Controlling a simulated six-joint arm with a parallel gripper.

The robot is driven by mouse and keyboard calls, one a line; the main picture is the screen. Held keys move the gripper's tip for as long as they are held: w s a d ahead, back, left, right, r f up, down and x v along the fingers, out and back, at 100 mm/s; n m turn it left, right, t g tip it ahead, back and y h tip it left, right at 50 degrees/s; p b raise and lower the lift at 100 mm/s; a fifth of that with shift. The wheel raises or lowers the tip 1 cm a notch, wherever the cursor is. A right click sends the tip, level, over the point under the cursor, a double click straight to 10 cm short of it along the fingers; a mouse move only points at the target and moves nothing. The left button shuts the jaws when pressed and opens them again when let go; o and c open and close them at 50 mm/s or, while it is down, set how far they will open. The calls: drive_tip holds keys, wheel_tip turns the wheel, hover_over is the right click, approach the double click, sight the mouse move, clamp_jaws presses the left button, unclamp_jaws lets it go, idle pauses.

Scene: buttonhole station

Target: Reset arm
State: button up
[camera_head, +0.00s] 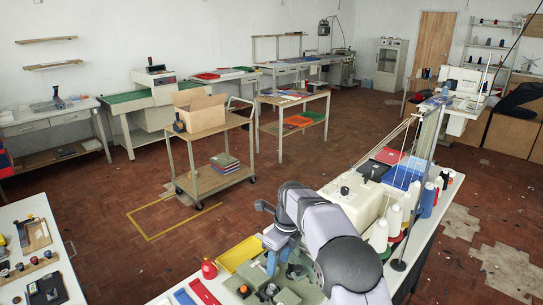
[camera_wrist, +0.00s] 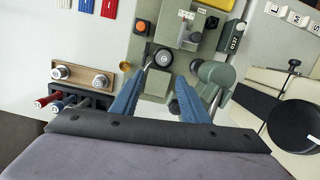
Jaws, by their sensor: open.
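My gripper (camera_wrist: 180,82) is open in the wrist view. Its two blue fingers stand apart, with nothing visible between them. The fingers are over a grey-green machine (camera_wrist: 153,84), near a round dark fitting with a pale centre (camera_wrist: 163,57). I cannot tell whether a finger touches the machine. In the head view my gripper (camera_head: 271,264) points down at the green machine (camera_head: 290,294) at the front of the bench. My own arm hides part of the bench there.
Dark holders with red and blue handles (camera_wrist: 72,103) lie left of the fingers. A trolley with an open carton (camera_head: 200,109) stands farther back.

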drive_tip(key=s+d+n, duration=0.4)
drive_tip(key=s+n, duration=0.4)
drive_tip(key=s, duration=0.3)
drive_tip(key=s+d+f+n+h, duration=0.1)
drive_tip(key=s+d+n, duration=0.3)
drive_tip(key=s+n, duration=0.5)
drive_tip(key=s+d+f+n+g, duration=0.1)
drive_tip(key=s+d+n, duration=0.3)
drive_tip(key=s+n, duration=0.4)
drive_tip(key=s, duration=0.5)
drive_tip(key=shift+d+n, duration=0.2)
drive_tip(key=shift+n, duration=0.2)
